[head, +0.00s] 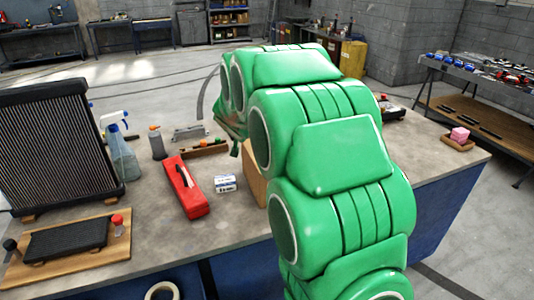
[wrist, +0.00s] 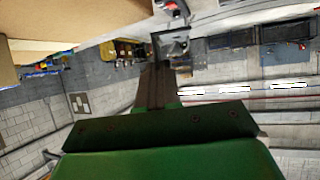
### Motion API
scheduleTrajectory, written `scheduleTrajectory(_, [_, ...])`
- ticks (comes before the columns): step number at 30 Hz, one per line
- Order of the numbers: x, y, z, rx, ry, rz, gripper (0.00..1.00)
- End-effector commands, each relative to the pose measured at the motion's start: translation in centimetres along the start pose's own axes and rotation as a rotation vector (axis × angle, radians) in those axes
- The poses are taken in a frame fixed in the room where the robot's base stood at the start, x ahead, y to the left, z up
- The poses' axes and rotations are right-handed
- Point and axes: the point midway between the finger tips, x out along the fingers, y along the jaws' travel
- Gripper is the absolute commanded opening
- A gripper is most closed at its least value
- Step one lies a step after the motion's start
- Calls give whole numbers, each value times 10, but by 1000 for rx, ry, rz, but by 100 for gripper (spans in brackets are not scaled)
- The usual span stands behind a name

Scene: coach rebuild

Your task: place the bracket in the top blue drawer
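My green arm fills the middle of the head view, and its links hide part of the workbench. My gripper's green body (wrist: 165,125) shows at the bottom of the wrist view; its fingertips and anything between them cannot be made out clearly. A small grey metal piece (head: 190,132) lies on the bench left of my arm; it may be the bracket, but it is too small to be sure. The blue bench base (head: 440,222) shows at right and below the front edge. No separate top drawer can be made out.
On the workbench (head: 150,240) are a radiator (head: 55,145), a spray bottle (head: 122,150), a red toolbox (head: 185,190), a small white box (head: 225,183) and a wooden tray (head: 204,148). A cardboard box (head: 254,172) stands close to my arm.

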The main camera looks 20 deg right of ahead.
Motion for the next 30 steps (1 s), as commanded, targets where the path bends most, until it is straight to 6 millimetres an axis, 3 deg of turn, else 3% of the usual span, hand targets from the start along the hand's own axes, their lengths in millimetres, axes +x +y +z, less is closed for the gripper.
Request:
scheduleTrajectory(5, [8,8,-14,21,3,38,0])
scheduleTrajectory(30, [27,25,-44,81,-1,141,0])
